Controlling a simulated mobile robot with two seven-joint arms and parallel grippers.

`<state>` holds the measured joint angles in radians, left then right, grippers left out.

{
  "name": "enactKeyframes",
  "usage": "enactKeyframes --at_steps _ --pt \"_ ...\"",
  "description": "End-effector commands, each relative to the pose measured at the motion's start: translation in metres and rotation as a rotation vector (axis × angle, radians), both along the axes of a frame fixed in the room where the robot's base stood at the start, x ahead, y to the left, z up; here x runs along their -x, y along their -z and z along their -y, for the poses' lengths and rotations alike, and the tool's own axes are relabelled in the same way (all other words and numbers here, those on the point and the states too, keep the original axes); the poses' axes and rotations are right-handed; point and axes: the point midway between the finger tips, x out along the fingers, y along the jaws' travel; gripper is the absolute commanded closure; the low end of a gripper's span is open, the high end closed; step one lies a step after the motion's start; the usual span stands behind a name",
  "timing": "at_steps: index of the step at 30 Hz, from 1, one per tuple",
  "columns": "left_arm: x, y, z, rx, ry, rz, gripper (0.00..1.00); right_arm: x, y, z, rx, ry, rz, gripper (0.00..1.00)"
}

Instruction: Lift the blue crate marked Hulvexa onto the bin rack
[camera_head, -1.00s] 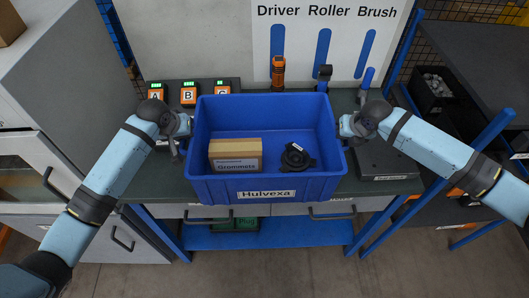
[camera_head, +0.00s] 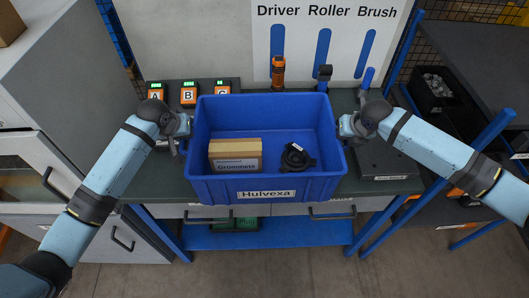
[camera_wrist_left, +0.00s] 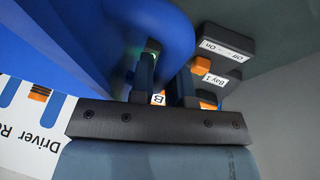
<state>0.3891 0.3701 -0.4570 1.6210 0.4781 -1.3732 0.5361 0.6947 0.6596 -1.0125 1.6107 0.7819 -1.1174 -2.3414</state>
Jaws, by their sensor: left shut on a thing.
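The blue crate marked Hulvexa (camera_head: 265,187) is level in front of me at the bench, between my two arms. It holds a cardboard box marked Grommets (camera_head: 235,155) and a round black part (camera_head: 297,157). My left gripper (camera_head: 184,125) is shut on the crate's left side; in the left wrist view its fingers (camera_wrist_left: 164,82) are at the blue crate wall (camera_wrist_left: 75,45). My right gripper (camera_head: 347,126) is at the crate's right side, and its fingertips are too small to tell how they sit. I cannot tell whether the crate's underside touches the bench.
The dark bench top (camera_head: 165,180) shows around the crate. Orange units marked A, B and C (camera_head: 188,94) stand behind it at the left. An orange driver (camera_head: 278,72) stands behind the crate. A black bin (camera_head: 433,88) is at the right. A blue lower shelf (camera_head: 290,236) is below.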

Motion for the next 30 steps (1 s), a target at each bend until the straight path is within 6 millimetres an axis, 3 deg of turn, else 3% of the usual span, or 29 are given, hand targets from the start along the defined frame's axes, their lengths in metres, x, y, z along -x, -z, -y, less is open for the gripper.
enactKeyframes --at_steps 18,30 --pt "0.0 0.0 -0.001 -0.001 -0.002 0.0 1.0 0.0 0.0 0.001 0.001 0.002 0.0 1.0" --pt "-0.001 -0.016 -0.001 -0.001 -0.002 0.005 1.0 -0.002 -0.016 0.001 0.0 0.002 0.004 1.0"
